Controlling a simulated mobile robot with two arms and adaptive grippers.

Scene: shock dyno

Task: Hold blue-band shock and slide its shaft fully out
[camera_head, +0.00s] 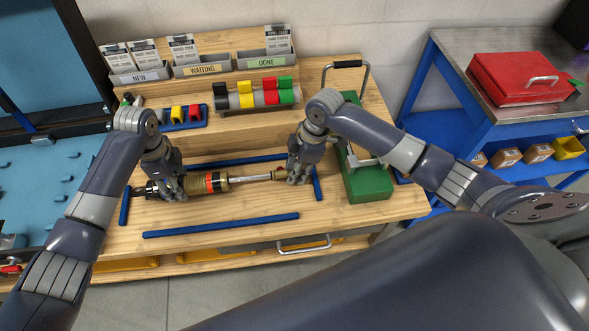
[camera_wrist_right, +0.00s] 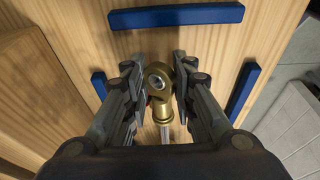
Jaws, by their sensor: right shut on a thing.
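A shock (camera_head: 205,184) with a gold and dark body and a red band lies across the wooden bench; I see no blue band on it. Its silver shaft (camera_head: 250,178) sticks out to the right, well extended. My left gripper (camera_head: 172,192) is at the left part of the body, its fingers over it; its grip is unclear. My right gripper (camera_head: 297,178) is shut on the brass end eye at the shaft's right end. In the right wrist view the brass eye (camera_wrist_right: 159,79) sits between the fingers of the right gripper (camera_wrist_right: 159,85), with the shaft (camera_wrist_right: 166,133) below.
Blue bars (camera_head: 220,226) lie around the shock. A green press-like fixture (camera_head: 370,183) with a handle stands right of my right gripper. Behind are a rack of coloured bands (camera_head: 257,97) and labelled card bins (camera_head: 202,69). A red toolbox (camera_head: 525,77) is on the side table.

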